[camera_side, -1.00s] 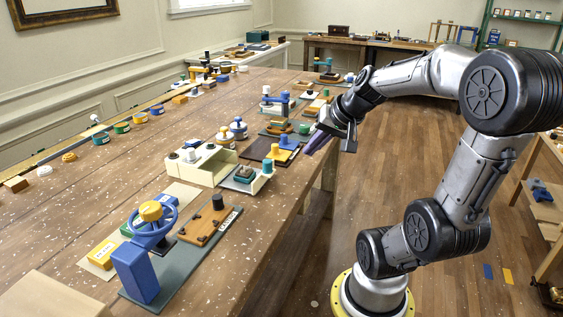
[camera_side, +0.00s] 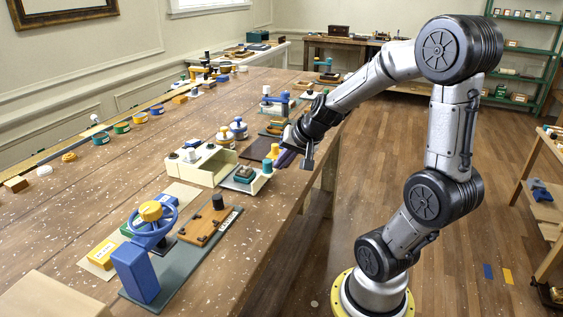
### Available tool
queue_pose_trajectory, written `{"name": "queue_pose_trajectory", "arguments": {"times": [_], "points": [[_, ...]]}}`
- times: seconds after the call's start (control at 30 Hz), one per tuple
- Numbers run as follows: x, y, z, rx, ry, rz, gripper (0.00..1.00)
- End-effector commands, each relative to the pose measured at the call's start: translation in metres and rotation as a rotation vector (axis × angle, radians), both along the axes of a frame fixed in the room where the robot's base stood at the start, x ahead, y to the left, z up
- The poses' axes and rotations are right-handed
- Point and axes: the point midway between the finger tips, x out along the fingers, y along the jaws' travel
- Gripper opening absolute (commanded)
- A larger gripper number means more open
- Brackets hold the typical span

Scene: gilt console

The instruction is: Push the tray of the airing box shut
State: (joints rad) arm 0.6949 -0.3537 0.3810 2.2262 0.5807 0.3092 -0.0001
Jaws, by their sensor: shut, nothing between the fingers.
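The airing box appears to be the cream box (camera_side: 206,168) near the front edge of the table, with small knobs on its top. Its tray (camera_side: 262,183) stands out from the box on the right, towards the table edge, with a pale end wall and a dark green block (camera_side: 244,172) in it. My gripper (camera_side: 281,160) is shut and empty. It hangs just behind and to the right of the tray's outer end, beside a yellow-topped blue piece. It looks apart from the tray, but the exact gap cannot be told.
A blue handwheel on a post (camera_side: 150,222) and an orange board with a dark knob (camera_side: 210,222) stand in front of the box. The floor beyond the table edge is open.

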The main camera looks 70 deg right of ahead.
Motion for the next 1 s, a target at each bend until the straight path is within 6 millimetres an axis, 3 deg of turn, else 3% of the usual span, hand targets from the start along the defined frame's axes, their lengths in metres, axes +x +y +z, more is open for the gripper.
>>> {"name": "queue_pose_trajectory", "arguments": {"times": [0.23,0.37,0.8,1.0], "points": [[0.0,0.0,0.0,0.0,0.001,0.001,0.0],[0.011,0.0,0.0,0.002,0.004,0.005,0.0],[0.096,0.001,0.0,0.0,0.003,0.008,0.0],[0.12,0.0,0.0,-0.001,0.001,0.004,0.0]]}}
